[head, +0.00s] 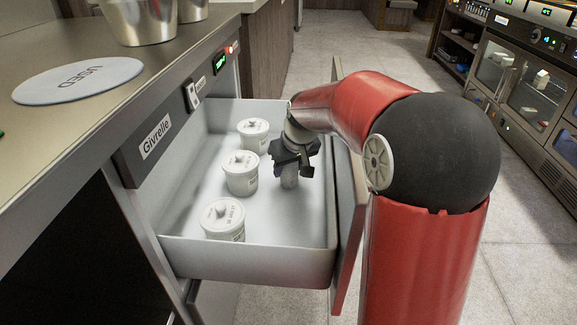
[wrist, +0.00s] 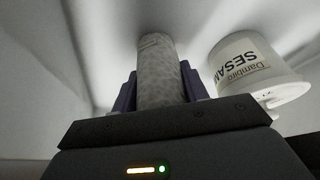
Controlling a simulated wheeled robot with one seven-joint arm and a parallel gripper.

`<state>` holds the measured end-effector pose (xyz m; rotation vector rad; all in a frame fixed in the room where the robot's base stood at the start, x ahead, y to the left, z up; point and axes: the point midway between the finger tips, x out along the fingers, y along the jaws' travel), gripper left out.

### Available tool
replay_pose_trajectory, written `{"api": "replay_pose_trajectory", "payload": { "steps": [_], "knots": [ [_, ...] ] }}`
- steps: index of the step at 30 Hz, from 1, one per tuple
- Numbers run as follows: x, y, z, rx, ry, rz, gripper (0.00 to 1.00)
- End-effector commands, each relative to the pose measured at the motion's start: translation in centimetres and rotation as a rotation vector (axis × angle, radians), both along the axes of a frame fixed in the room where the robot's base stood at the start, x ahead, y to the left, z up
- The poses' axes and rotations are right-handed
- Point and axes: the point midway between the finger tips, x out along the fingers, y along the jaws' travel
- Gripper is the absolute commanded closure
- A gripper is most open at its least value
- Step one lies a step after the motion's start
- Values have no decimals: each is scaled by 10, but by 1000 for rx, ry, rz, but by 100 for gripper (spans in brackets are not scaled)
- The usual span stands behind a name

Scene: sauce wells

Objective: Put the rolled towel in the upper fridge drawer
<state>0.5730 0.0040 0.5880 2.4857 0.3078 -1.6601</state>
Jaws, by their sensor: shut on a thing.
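The upper fridge drawer (head: 280,252) is pulled open beneath the counter in the head view. My gripper (head: 291,170) is inside the drawer, near its right side, pointing down. It is shut on the rolled towel (head: 290,181), a grey cylinder whose lower end shows below the fingers. In the wrist view the towel (wrist: 158,72) stands between the two dark fingers, with a mottled surface and a faint label near its far end. I cannot tell whether the towel touches the drawer floor.
Three white lidded tubs stand in a row along the drawer's left side: far (head: 253,137), middle (head: 241,174) and near (head: 223,221). One labelled "SESAM" (wrist: 245,65) is close beside the towel. The drawer's front right floor is clear. A counter (head: 100,105) borders the left.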

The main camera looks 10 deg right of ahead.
Motion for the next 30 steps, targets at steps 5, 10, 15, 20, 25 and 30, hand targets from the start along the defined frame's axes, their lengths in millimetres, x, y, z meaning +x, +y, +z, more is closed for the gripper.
{"api": "replay_pose_trajectory", "payload": {
  "steps": [5, 10, 15, 20, 25, 30],
  "knots": [
    [0, 0, -3, 0, 0, 0, 50],
    [0, 0, -3, 0, 0, 0, 34],
    [0, 0, -2, 0, 0, 0, 34],
    [-2, -1, 6, -1, -1, 0, 34],
    [-12, -3, 33, 0, -4, -1, 34],
    [-22, -6, 58, -1, -3, -1, 34]
  ]
}}
